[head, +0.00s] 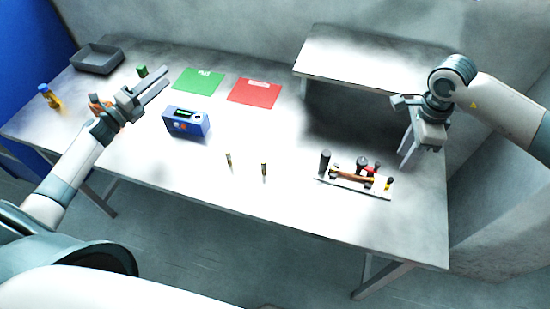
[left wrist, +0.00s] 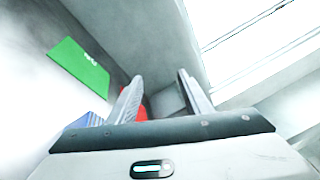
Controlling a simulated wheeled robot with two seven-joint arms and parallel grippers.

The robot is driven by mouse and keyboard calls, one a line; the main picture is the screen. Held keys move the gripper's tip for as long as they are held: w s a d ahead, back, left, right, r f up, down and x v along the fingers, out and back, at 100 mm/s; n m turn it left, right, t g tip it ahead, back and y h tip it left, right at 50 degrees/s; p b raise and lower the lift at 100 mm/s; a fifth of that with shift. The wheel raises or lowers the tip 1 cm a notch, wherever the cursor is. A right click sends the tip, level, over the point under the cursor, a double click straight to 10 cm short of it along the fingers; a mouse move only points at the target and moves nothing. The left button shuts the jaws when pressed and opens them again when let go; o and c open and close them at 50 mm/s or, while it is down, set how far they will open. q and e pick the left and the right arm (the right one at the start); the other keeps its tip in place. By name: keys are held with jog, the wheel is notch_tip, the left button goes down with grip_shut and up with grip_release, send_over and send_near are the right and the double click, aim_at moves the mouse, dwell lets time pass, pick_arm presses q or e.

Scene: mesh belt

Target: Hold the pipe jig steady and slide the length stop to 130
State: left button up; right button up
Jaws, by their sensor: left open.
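The pipe jig (head: 328,184) is a white base plate at the front right of the table. A brown pipe (head: 350,176) lies along it, with a black upright cylinder (head: 324,163) at its left end. Red and black parts (head: 370,170) stand behind the pipe's right half; which one is the length stop is too small to tell, and no scale is readable. My left gripper (head: 162,86) is open and empty above the table's left half, far from the jig. My right gripper (head: 412,153) hangs right of and behind the jig, apart from it; its finger gap is unclear.
A blue box with a display (head: 186,122), a green mat (head: 199,81) and a red mat (head: 254,93) lie mid-table. Two small upright pegs (head: 264,171) stand left of the jig. A grey tray (head: 97,59) and a yellow bottle (head: 50,97) are at left. A raised shelf (head: 370,55) stands behind.

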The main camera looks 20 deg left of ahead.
pick_arm(q)
jog(key=d+f+m+g+h, duration=0.25)
jog(key=d+m+h, duration=0.3)
jog(key=d, duration=2.05)
jog(key=s+d+r+m+h, duration=0.2)
jog(key=d+m, duration=0.1)
jog(key=d, duration=0.7)
jog(key=s+d+r+m+h, duration=0.2)
jog(key=s+d+m, duration=0.1)
jog(key=d, duration=0.7)
jog(key=m+y, duration=0.4)
jog(key=m, duration=0.1)
send_near(321, 161)
jog(key=shift+g, duration=0.45)
jog(key=s+a, duration=0.1)
jog(key=s+a+r, duration=0.1)
jog(key=s, duration=0.2)
jog(key=shift+a+r, duration=0.35)
jog(key=shift+a, duration=0.05)
jog(key=shift+s+a+f+m+y, duration=0.2)
jog(key=shift+s+f+m+y, duration=0.2)
jog(key=shift+s, duration=0.1)
jog(key=shift+w+d, duration=0.15)
jog(key=x, duration=1.7)
jog(key=shift+d+r, duration=0.1)
